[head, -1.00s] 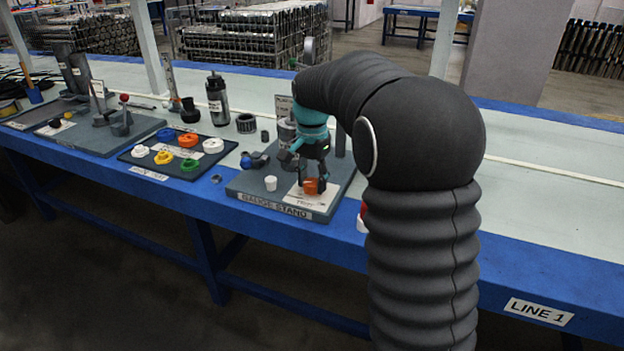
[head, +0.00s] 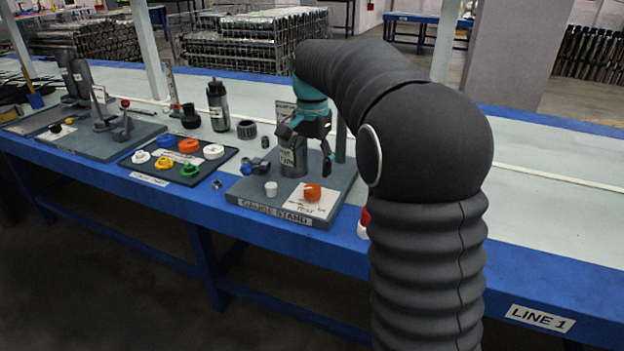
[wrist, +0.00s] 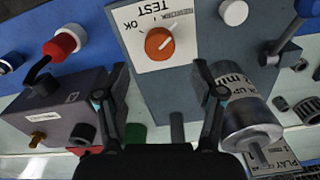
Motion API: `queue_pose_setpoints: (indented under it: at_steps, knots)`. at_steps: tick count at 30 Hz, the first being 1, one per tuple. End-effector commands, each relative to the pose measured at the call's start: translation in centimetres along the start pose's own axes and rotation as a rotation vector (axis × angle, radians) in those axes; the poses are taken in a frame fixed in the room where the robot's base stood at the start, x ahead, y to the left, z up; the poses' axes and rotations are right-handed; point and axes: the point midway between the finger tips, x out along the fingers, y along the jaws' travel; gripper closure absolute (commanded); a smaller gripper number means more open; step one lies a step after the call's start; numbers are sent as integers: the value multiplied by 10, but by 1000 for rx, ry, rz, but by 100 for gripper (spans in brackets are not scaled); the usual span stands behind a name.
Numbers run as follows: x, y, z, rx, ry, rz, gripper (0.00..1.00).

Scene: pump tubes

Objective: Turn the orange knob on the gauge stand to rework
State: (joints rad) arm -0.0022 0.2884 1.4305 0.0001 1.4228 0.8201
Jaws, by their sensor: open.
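The orange knob (head: 312,192) sits on a white card on the grey gauge stand (head: 275,212). In the wrist view the orange knob (wrist: 159,44) is unobstructed, and its white pointer line slants to the upper right, toward a small printed word on the card (wrist: 152,62) that looks like REWORK. TEST and OK are also printed there, upside down. My gripper (head: 306,150) is open and empty, above and behind the knob, clear of it. In the wrist view its fingers (wrist: 160,72) are spread, with the knob beyond the gap between them.
A labelled metal cylinder (wrist: 243,105) stands on the stand, close to the right finger in the wrist view. A white cap (head: 271,188) is left of the knob. A tray (head: 143,158) of coloured rings lies further left. A red and white object (head: 363,222) is right of the stand.

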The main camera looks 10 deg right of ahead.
Motion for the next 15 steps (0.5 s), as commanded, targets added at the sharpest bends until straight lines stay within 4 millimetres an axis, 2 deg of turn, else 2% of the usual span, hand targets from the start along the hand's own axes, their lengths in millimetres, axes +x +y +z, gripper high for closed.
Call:
queue_pose_setpoints:
  at_steps: [3, 7, 15]
  knots:
    - [-23, -1, 0, 0, 2, -2, 32]
    - [-40, -1, 0, 0, 1, -1, 32]
    - [-54, 0, 0, 0, 0, 0, 32]
